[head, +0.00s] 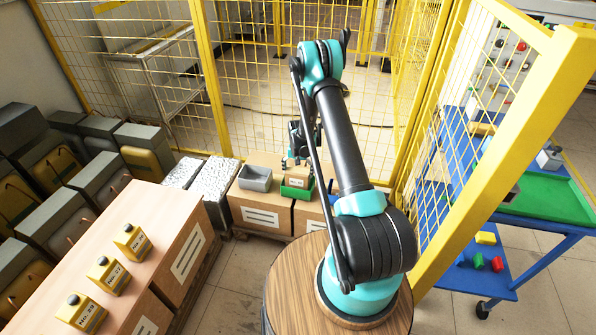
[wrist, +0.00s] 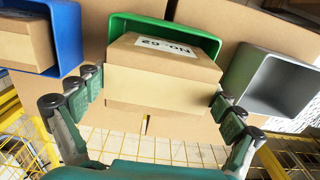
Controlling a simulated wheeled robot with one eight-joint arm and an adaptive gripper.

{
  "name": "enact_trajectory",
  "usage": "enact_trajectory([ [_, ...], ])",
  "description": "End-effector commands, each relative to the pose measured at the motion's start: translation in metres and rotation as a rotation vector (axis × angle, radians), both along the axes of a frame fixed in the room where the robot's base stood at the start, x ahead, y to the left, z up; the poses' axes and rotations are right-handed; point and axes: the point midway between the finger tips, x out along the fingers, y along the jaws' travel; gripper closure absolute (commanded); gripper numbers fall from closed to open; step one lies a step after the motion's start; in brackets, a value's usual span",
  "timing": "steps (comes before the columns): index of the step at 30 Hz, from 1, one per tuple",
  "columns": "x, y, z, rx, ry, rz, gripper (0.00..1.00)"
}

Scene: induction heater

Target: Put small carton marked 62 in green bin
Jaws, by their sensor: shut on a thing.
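The small carton (wrist: 160,88) is brown with a white label that reads No. 62, upside down in the wrist view. My gripper (wrist: 156,92) is shut on it, with fingers on its left and right sides. The green bin (wrist: 205,40) shows behind and around the carton's far side, and the carton hides much of it. In the head view, the carton (head: 298,178) is at the green bin (head: 297,192), below my gripper (head: 297,164). I cannot tell whether the carton touches the bin's floor.
A grey bin (head: 255,178) stands left of the green bin on large cartons (head: 262,213). In the wrist view, a blue bin (wrist: 68,35) holds another carton (wrist: 25,40). Yellow mesh fencing (head: 235,80) stands behind. Yellow No.-labelled blocks (head: 132,241) are at lower left.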

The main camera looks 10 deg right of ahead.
Motion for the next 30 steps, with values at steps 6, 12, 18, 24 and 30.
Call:
enact_trajectory([
  [6,0.000,0.000,-0.004,0.000,0.000,0.000,0.48],
  [12,0.000,0.000,-0.004,0.000,0.000,0.000,0.48],
  [18,0.000,0.000,-0.004,0.000,0.000,0.000,0.00],
  [24,0.000,0.000,-0.004,0.000,0.000,0.000,0.00],
  [30,0.000,0.000,0.008,0.000,0.000,0.000,0.00],
])
